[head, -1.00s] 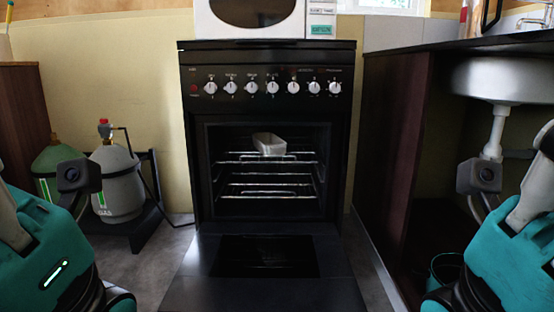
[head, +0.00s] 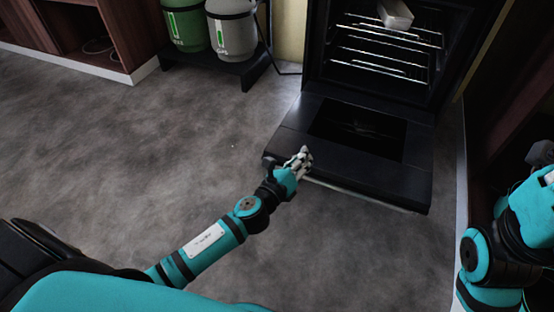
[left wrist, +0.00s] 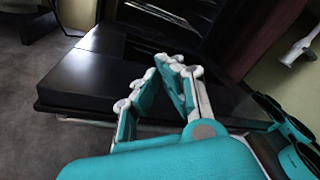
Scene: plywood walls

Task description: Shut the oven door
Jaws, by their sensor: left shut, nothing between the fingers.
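The black oven (head: 315,70) stands with its door (head: 285,135) folded down flat, low over the floor. A light-coloured tin (head: 395,14) sits on a wire rack inside. My left gripper (head: 301,161) is at the near left edge of the door, shut and empty. In the left wrist view the fingers of my left gripper (left wrist: 160,78) overlap the door (left wrist: 90,85) near its front edge; I cannot tell whether they touch it. My right arm shows at the right edge of the head view, but its gripper is not seen.
A brown cabinet (head: 115,30) is at the upper left. The grey floor (head: 150,150) before the oven is clear.

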